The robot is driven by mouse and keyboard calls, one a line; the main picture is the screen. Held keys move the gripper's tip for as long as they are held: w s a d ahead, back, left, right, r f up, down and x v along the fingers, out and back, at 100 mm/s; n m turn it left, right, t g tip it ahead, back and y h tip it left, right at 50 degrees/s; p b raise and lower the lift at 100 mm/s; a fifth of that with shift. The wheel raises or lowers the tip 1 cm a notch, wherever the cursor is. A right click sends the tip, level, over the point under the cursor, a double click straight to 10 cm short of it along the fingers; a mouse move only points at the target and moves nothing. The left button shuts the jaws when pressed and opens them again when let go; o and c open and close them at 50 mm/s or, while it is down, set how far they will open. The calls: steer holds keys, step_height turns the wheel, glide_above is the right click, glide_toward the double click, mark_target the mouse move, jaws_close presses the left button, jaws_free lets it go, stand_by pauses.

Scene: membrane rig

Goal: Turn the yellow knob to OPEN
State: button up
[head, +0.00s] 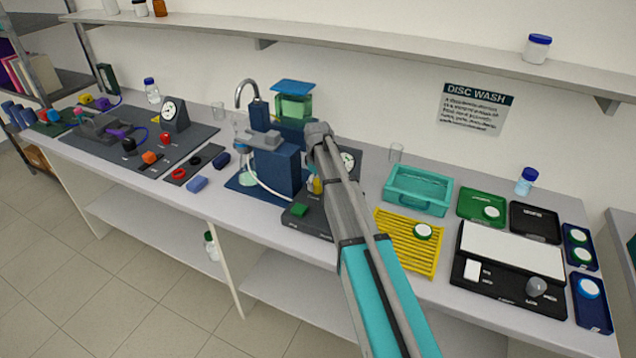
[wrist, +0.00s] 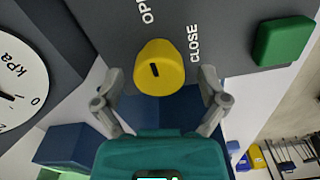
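The yellow knob (wrist: 172,82) sits on a dark grey panel in the wrist view, with a short dark mark on its face. A partly cut-off label starting "OPE" (wrist: 147,11) is above it in the picture, and the label "CLOSE" (wrist: 194,43) is to its upper right. My gripper (wrist: 160,76) is open, one finger on each side of the knob, with a visible gap at both sides. In the head view a small part of the yellow knob (head: 316,186) shows beside my arm, which hides my gripper there.
A green block (wrist: 283,41) is on the panel to the right of the knob; it also shows in the head view (head: 299,210). A kPa gauge (wrist: 18,85) stands at the left of the wrist view. A blue pump rig (head: 275,165) stands close behind the panel.

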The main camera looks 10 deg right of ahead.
steer(key=shift+m, duration=0.4)
